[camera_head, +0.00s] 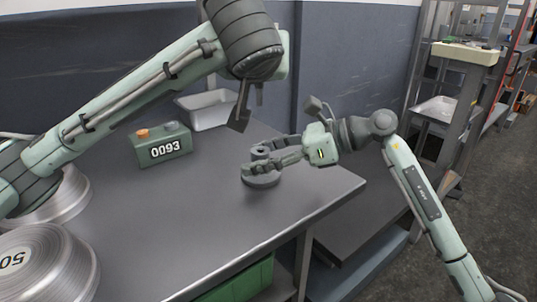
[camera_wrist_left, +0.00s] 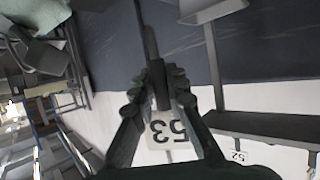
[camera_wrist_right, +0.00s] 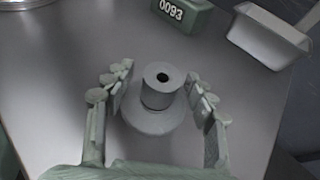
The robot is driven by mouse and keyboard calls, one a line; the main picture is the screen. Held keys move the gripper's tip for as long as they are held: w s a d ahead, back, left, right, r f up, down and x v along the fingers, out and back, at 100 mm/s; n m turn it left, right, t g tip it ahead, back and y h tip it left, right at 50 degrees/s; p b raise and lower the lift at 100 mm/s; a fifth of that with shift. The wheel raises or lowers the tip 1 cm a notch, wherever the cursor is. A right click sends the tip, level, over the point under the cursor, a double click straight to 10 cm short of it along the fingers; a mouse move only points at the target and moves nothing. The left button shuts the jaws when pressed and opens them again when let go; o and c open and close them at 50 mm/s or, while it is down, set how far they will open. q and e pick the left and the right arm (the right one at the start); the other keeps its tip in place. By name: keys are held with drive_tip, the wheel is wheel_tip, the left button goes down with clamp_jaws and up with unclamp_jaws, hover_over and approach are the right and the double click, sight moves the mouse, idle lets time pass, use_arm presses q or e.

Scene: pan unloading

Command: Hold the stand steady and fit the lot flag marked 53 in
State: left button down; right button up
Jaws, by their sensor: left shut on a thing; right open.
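The stand is a grey round base with a short upright post and a dark hole in its top. It stands on the table in the head view (camera_head: 262,181) and shows from above in the right wrist view (camera_wrist_right: 158,119). My right gripper (camera_head: 265,160) is open, with its fingers (camera_wrist_right: 160,96) on either side of the post and gaps visible. My left gripper (camera_wrist_left: 160,88) is shut on a dark rod. The white flag marked 53 (camera_wrist_left: 170,131) shows behind its fingers, and the rod extends beyond them. In the head view, the flag's number cannot be seen.
A green box marked 0093 (camera_head: 163,147) and a metal tray (camera_head: 208,108) are at the back of the table (camera_head: 200,225). Round metal pans, one marked 50 (camera_head: 45,265), are at the left. The table around the stand is clear. A rack (camera_head: 450,90) stands at right.

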sight(259, 97)
clamp_jaws()
use_arm(q)
drive_tip(key=shift+w+f+m+h, duration=0.3)
drive_tip(key=shift+f+m+h, duration=0.05)
drive_tip(key=shift+m+h, duration=0.4)
drive_tip(key=shift+s+a+f+m+g+h, duration=0.1)
drive_tip(key=shift+f+m+g+h, duration=0.2)
drive_tip(key=shift+f+m+h, duration=0.6)
drive_tip(key=shift+s+f+m+h, duration=0.35)
drive_tip(key=shift+f+h, duration=0.2)
drive_tip(key=shift+f, duration=0.1)
drive_tip(key=shift+f+g, duration=0.25)
drive_tip(key=shift+g, duration=0.05)
drive_tip(key=shift+f, duration=1.95)
